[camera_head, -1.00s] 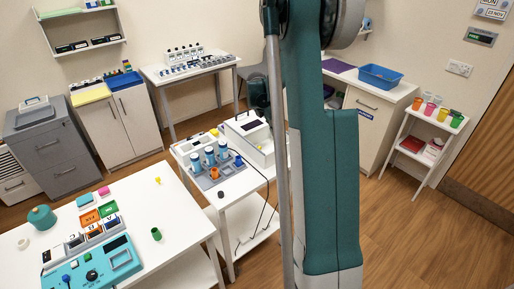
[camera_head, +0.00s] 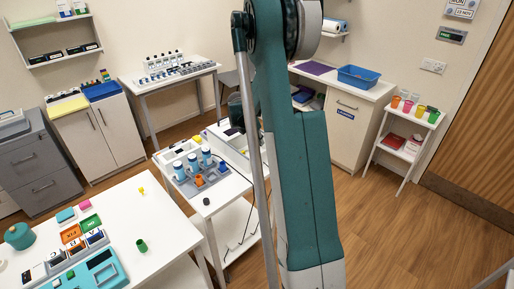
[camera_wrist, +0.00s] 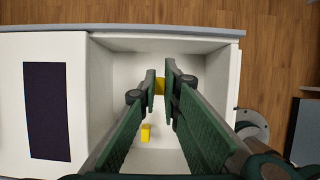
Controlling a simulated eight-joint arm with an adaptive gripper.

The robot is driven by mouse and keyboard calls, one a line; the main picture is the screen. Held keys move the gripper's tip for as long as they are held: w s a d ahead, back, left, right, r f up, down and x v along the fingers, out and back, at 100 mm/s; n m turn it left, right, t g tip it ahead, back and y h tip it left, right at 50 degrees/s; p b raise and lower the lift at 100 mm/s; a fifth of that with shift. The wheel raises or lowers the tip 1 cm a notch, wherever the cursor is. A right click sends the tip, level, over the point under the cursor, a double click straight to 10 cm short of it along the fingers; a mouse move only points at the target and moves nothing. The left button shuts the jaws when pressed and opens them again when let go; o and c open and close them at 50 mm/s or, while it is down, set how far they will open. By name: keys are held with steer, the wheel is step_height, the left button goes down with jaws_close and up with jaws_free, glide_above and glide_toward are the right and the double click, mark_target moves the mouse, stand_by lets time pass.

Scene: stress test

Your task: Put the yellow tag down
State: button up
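In the wrist view, my gripper (camera_wrist: 161,80) points down over an open white bin (camera_wrist: 117,72). Its two green fingers are closed in on a small yellow tag (camera_wrist: 159,86), which shows between the fingertips. A second yellow piece (camera_wrist: 146,133) lies on the bin floor, lower in the picture and apart from the fingers. How high the held tag is above the floor is hard to tell.
Left of the bin is a white surface with a dark purple panel (camera_wrist: 48,110). A front table (camera_head: 165,215) holds a teal console (camera_head: 98,272) and a green cup (camera_head: 141,245).

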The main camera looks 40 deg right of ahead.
steer(key=shift+f, duration=1.1)
steer(key=shift+f, duration=0.2)
steer(key=o, duration=0.6)
steer(key=shift+r, duration=0.25)
steer(key=shift+p+v, duration=0.3)
steer(key=shift+v, duration=5.65)
steer(key=shift+a, duration=0.1)
